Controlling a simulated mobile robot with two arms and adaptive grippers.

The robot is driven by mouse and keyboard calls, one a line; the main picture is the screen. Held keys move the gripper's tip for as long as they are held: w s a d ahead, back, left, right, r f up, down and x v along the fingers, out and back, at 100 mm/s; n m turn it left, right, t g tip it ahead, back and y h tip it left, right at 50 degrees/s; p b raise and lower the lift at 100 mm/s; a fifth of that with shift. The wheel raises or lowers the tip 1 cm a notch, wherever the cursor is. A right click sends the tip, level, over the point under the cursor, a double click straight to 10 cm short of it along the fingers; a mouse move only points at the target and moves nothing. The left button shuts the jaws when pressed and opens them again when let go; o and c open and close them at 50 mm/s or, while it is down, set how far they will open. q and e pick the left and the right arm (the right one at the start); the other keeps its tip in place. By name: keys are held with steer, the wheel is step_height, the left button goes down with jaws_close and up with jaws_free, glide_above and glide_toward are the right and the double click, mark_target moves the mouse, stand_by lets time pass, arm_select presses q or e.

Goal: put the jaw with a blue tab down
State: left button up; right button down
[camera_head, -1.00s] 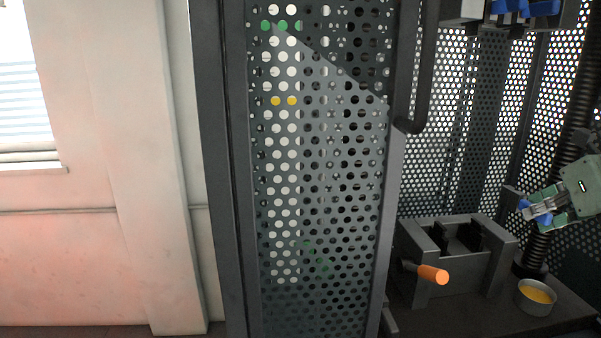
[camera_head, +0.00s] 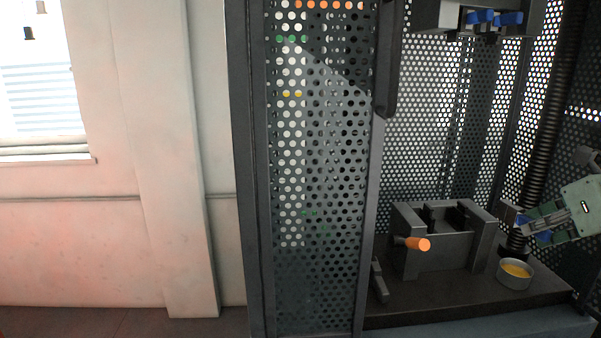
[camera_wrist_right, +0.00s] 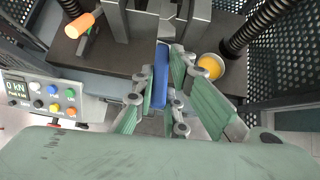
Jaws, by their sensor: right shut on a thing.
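My right gripper (camera_head: 541,223) is shut on a jaw with a blue tab (camera_head: 543,237), at the right of the head view. In the right wrist view the blue tab (camera_wrist_right: 161,88) shows between the green fingers of the gripper (camera_wrist_right: 160,95). The jaw's grey body is partly hidden by the fingers. The held jaw is right of the grey vise-like fixture (camera_head: 450,243) and above the round tin (camera_head: 514,279). I cannot tell whether it touches anything. My left gripper is not in view.
The fixture has an orange handle (camera_head: 418,244) and stands on the dark bench (camera_head: 440,293). More blue tabs (camera_head: 512,18) sit on the upper head. A perforated guard (camera_head: 330,180) stands left. The wrist view shows a button panel (camera_wrist_right: 45,97) and a ribbed column (camera_wrist_right: 255,27).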

steer(key=s+a+f+n+g+y+p, duration=0.15)
steer(key=s+a+f+n+y, duration=0.3)
steer(key=a+f, duration=0.9)
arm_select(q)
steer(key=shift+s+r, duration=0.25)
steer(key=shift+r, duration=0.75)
arm_select(e)
steer(key=s+a+f+n+g, duration=0.1)
steer(key=s+a+n, duration=0.1)
steer(key=s+a, duration=0.4)
steer(key=s+a+f+n+g+y, duration=0.1)
steer(key=s+a+f+n, duration=0.1)
steer(key=s+a, duration=0.3)
steer(key=shift+s+a+f+n, duration=0.3)
steer(key=shift+s+a+n, duration=0.1)
steer(key=shift+a, duration=0.25)
steer(key=shift+s+d+f, duration=0.1)
steer(key=shift+f, duration=0.1)
steer(key=shift+r+y, duration=0.1)
steer(key=shift+y, duration=0.15)
